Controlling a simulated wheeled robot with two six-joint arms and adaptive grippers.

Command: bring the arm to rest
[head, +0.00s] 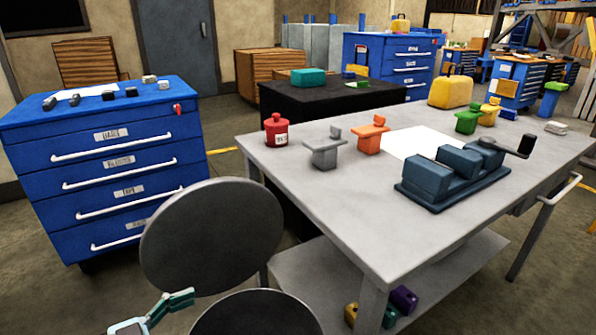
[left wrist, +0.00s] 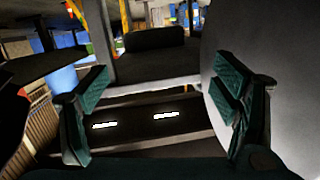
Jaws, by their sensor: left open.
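My left gripper (head: 172,303) shows at the bottom left of the head view, low in front of the blue drawer cabinet and beside two round grey discs. In the left wrist view the gripper (left wrist: 163,92) has its two green-padded fingers wide apart, with nothing between them. The space behind the fingers is dark. My right gripper is in neither view.
A large grey disc (head: 212,237) stands close to the gripper, with another disc (head: 258,315) below it. Behind are a blue drawer cabinet (head: 110,165) and a grey worktable (head: 330,205) carrying a blue jig (head: 450,172) and several coloured parts.

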